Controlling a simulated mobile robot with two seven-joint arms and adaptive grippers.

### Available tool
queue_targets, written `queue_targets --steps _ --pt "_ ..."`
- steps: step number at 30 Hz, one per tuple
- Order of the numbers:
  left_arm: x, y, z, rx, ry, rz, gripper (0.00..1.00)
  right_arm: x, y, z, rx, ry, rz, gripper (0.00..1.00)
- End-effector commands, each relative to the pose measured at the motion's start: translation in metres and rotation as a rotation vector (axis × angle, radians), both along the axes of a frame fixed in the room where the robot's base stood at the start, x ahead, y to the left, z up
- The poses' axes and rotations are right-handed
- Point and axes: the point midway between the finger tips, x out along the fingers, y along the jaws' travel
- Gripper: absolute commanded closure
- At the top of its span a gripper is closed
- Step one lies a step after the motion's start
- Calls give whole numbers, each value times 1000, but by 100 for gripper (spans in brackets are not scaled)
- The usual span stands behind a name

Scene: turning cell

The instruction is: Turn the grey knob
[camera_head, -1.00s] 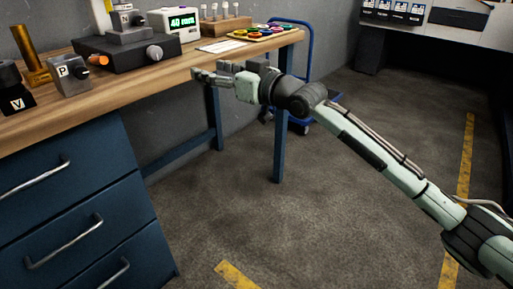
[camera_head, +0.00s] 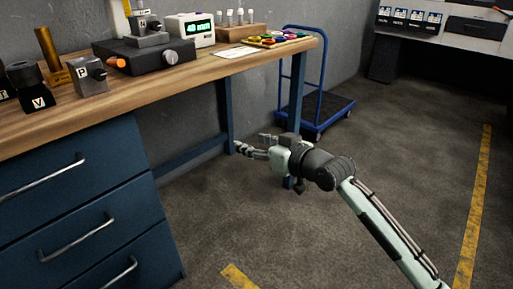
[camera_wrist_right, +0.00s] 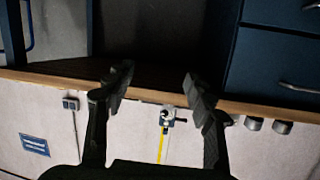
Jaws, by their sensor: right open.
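The grey knob (camera_head: 172,57) is on the front face of a dark box (camera_head: 146,53) on the wooden bench; an orange knob (camera_head: 118,63) is on the same face, to its left. A smaller grey knob (camera_head: 101,74) is on the block marked P (camera_head: 87,79). My right gripper (camera_head: 253,146) is below the bench top, to the right of and lower than the dark box, well apart from the knobs. In the right wrist view its two fingers (camera_wrist_right: 156,86) are spread with nothing between them. My left gripper is in neither view.
A display unit (camera_head: 191,30), a rack of pegs (camera_head: 240,32) and a tray of coloured pieces (camera_head: 277,40) stand on the bench (camera_head: 190,76). Blue drawers (camera_head: 80,215) are below at left. A blue trolley (camera_head: 328,109) stands behind the bench leg. The floor at right is clear.

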Motion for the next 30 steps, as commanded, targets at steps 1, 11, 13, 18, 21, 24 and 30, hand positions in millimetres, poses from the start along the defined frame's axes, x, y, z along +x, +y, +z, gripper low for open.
queue_targets --steps 1,11,13,18,21,24,30 --pt "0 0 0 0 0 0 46 -2 -2 -4 -3 7 -4 46" --pt "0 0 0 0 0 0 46 -3 -5 -11 -12 17 -14 46" --pt "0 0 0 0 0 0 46 -3 -5 -11 -12 17 -14 46" --pt "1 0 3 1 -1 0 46 -8 -12 -26 -24 44 -31 46" --pt "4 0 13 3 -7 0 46 -22 -34 -66 -63 112 -81 46" --pt "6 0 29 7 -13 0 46 -53 -76 -131 -141 233 -171 46" --pt "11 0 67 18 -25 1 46 -168 -194 -266 -374 549 -388 46"
